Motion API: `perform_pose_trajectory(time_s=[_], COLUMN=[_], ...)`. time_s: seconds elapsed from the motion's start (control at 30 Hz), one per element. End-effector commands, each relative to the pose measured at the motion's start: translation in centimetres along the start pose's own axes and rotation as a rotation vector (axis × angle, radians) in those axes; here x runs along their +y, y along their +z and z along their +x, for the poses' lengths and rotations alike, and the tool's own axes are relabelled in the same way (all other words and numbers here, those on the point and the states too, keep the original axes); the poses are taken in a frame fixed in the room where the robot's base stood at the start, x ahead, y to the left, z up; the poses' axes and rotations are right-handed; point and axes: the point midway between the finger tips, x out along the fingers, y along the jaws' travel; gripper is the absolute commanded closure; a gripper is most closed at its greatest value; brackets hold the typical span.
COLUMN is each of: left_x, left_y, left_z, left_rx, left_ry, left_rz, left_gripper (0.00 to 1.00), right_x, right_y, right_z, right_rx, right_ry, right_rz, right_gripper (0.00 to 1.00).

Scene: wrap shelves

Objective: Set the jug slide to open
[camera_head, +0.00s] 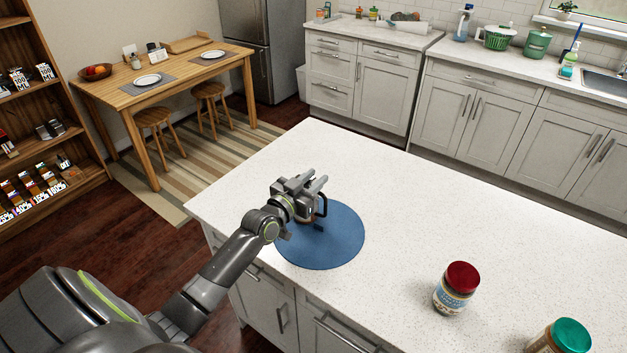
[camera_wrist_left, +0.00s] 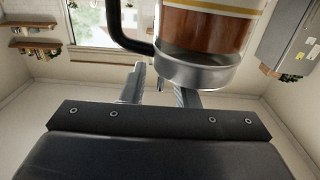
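The jug shows large in the left wrist view (camera_wrist_left: 205,30), with an orange-brown body, a pale stripe, a metal band and a black handle (camera_wrist_left: 122,30). In the head view it is mostly hidden by my left gripper; its black handle (camera_head: 323,206) shows just right of the gripper, above a round blue mat (camera_head: 338,245). My left gripper (camera_head: 308,184) is right at the jug. Its two fingers (camera_wrist_left: 160,88) stand apart with a clear gap near their bases; the metal band covers part of the right finger. Contact is unclear. The slide cannot be made out. My right gripper is out of view.
A red-lidded jar (camera_head: 456,290) and a green-lidded jar (camera_head: 562,338) stand on the white island counter (camera_head: 420,215), right of the mat. The counter between mat and jars is clear. The counter's left edge is close to the mat.

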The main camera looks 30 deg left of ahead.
Motion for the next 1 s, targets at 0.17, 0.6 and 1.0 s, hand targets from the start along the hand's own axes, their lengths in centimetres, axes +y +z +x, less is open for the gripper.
perform_pose_trajectory(time_s=[0.17, 0.6, 1.0], left_x=[0.0, -0.01, -0.02], left_y=[0.0, 0.0, 0.01], left_z=[0.0, -0.03, -0.03], left_rx=[0.0, 0.0, 0.0], left_ry=[0.0, 0.0, 0.0], left_rz=[0.0, 0.0, 0.0], left_gripper=[0.73, 1.0, 1.0], right_x=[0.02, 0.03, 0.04], right_y=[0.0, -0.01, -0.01], right_z=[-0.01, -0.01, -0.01], right_rx=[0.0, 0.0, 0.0], right_ry=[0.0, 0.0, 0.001], right_rz=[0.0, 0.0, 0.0], right_gripper=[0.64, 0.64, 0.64])
